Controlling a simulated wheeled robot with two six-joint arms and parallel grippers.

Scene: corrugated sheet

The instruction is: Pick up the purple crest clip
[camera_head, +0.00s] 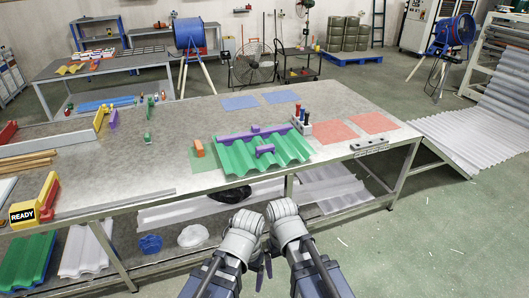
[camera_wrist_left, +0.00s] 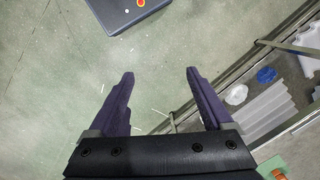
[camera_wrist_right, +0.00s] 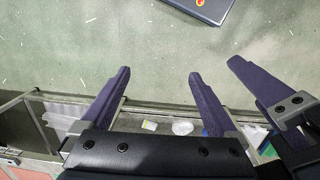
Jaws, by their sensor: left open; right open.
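A green corrugated sheet (camera_head: 235,158) lies near the front edge of the workbench. A small purple clip (camera_head: 265,149) sits across its ridges, and a longer purple bar (camera_head: 240,134) lies along its far part. Another upright purple piece (camera_head: 114,119) stands at the bench's left. I cannot tell for certain which is the crest clip; the small clip looks most like one. My left gripper (camera_wrist_left: 159,73) is open and empty, over the floor before the bench. My right gripper (camera_wrist_right: 158,73) is open and empty beside it. Both are apart from every purple piece.
A holder with red and blue tools (camera_head: 302,123) stands right of the sheet. An orange block (camera_head: 199,148) is at its left. Flat blue (camera_head: 240,103) and red (camera_head: 334,132) sheets lie on the bench. The bench's front edge (camera_head: 330,155) and lower shelf lie before my arms.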

